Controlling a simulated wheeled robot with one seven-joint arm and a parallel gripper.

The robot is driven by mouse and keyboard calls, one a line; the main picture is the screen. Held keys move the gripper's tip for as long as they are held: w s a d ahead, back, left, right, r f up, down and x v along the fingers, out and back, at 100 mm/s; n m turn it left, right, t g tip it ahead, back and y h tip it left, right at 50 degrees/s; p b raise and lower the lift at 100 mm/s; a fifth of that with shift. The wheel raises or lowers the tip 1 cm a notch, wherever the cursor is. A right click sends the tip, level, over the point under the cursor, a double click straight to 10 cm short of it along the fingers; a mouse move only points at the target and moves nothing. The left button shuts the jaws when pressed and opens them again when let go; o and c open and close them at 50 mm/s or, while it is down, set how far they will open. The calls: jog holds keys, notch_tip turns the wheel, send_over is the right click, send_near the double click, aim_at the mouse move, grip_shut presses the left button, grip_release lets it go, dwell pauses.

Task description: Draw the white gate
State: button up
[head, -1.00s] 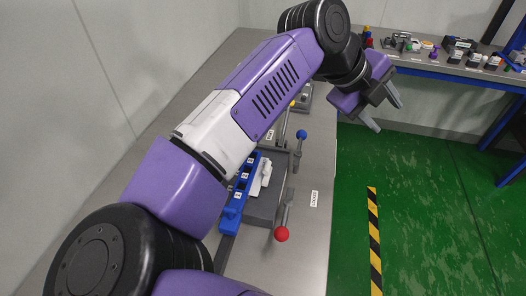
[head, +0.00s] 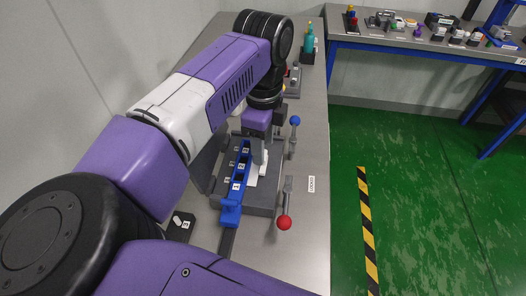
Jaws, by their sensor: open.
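The white gate (head: 252,181) is a small pale piece on the grey drum-metering fixture (head: 262,200), just right of the blue numbered bar (head: 237,185). Its upper part is partly hidden by my gripper. My gripper (head: 263,154) points down over the fixture, with its fingers at the upper end of the white gate. It is open. I cannot tell whether the fingers are around the gate or only above it, or whether they touch it.
A red-ball lever (head: 284,222) and a blue-ball lever (head: 295,121) stand at the fixture's right side. A teal bottle (head: 308,45) stands farther back on the bench. A blue-framed table (head: 430,42) holds small parts.

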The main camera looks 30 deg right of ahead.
jog(key=shift+f, duration=1.7)
grip_shut()
jog(key=shift+d, duration=0.1)
